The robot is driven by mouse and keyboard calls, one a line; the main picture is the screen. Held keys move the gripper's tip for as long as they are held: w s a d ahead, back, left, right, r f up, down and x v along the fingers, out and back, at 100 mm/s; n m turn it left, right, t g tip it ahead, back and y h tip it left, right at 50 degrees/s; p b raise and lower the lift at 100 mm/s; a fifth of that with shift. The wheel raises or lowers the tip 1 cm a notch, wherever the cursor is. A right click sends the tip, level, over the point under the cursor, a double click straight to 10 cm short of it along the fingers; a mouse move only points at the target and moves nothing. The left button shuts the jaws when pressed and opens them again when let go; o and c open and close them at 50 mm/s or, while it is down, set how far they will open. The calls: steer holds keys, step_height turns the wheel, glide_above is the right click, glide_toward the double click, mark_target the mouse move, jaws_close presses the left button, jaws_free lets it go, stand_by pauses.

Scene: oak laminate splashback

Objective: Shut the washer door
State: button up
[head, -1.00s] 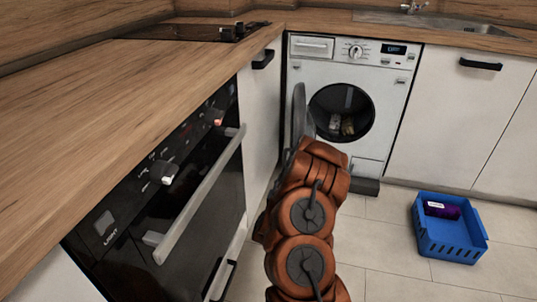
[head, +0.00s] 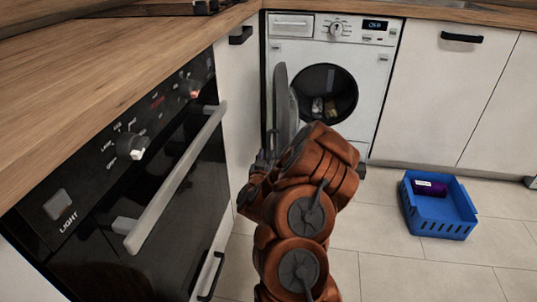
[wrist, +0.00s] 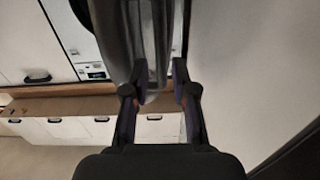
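The washer (head: 372,68) is white and stands under the counter. Its round grey door (head: 281,100) hangs open, swung out to the left of the dark drum opening (head: 340,82). Some items lie inside the drum. In the wrist view the door (wrist: 148,35) is a dark grey, curved shape seen nearly edge-on, close before my gripper (wrist: 158,75). My gripper's two fingers are apart, with part of the door showing between and beyond them. I cannot tell whether they touch it. In the head view my orange arm hides most of the gripper.
A black oven (head: 130,190) with a protruding bar handle (head: 180,180) is close on the left under the wooden counter. A blue crate (head: 440,212) holding a purple item (head: 430,188) stands on the floor at right. Tiled floor before the washer's right side is clear.

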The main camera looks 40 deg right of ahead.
mark_target(269, 147)
steer(key=shift+b+x, duration=0.8)
steer(key=shift+x, duration=1.8)
jaws_close()
